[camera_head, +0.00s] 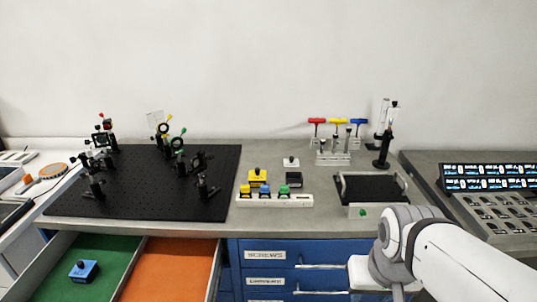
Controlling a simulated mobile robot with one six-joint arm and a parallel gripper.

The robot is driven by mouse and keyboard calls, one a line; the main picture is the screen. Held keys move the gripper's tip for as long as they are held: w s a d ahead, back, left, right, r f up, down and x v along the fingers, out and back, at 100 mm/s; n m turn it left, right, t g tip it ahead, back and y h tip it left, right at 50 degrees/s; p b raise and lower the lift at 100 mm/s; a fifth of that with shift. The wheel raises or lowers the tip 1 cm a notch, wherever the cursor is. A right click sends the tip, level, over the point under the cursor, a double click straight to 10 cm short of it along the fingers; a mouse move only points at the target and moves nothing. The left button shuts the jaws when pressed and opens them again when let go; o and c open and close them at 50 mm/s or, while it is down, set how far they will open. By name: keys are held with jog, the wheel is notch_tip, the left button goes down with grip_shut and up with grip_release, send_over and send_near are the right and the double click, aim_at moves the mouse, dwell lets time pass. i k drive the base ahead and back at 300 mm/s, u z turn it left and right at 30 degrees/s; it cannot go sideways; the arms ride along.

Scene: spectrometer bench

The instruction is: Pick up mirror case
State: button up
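No case here is readably marked as the mirror case, so I cannot tell which one it is. A blue case with a dark knob (83,271) sits in the green-lined left compartment of the open drawer (119,269). On the bench are a yellow case with a black knob (257,178), a dark grey case (294,180) and a small white case with a dark knob (291,162). My arm shows at the lower right, in front of the bench and drawer fronts, away from all of these. My gripper's fingers are not visible.
A black breadboard (140,208) with several optic mounts covers the bench's left. A white rack (274,200) with yellow, blue and green knobbed pieces stands near the front edge. A black-lined tray (371,188), a hex-driver stand (333,157) and a dark post (385,145) are to the right.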

aim_at(253, 183)
jog(key=u, duration=0.15)
jog(key=i, duration=0.65)
jog(key=u, duration=0.5)
jog(key=k, duration=0.85)
jog(key=u, duration=0.2)
jog(key=i, duration=0.85)
jog(key=z, duration=0.1)
